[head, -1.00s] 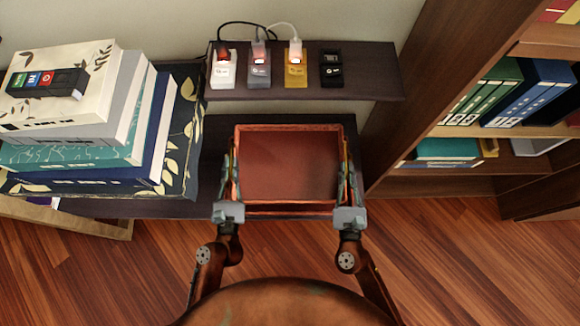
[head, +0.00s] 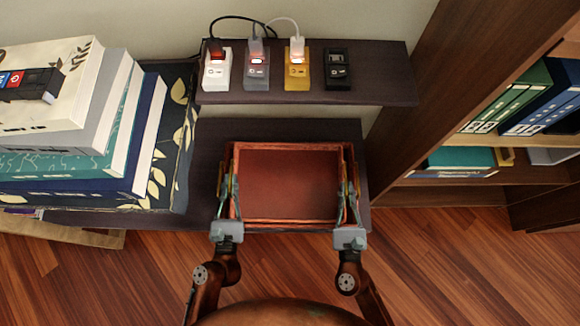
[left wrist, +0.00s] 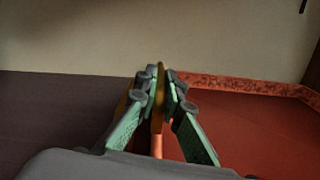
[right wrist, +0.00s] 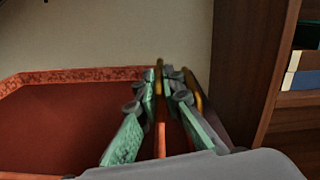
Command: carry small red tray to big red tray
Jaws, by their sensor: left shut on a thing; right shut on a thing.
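A red open tray (head: 288,185), which I take for the small red tray, is in the middle of the head view. It looks level and empty. My left gripper (head: 232,182) is shut on its left wall, and my right gripper (head: 348,182) is shut on its right wall. The tray's floor and far rim also show in the left wrist view (left wrist: 250,122) and the right wrist view (right wrist: 80,125).
A dark low surface (head: 205,165) lies under and behind the tray. Above it, a dark shelf (head: 380,88) bears several small switch blocks, some with cables. A book stack (head: 100,130) stands on the left. A wooden bookcase (head: 400,110) rises on the right.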

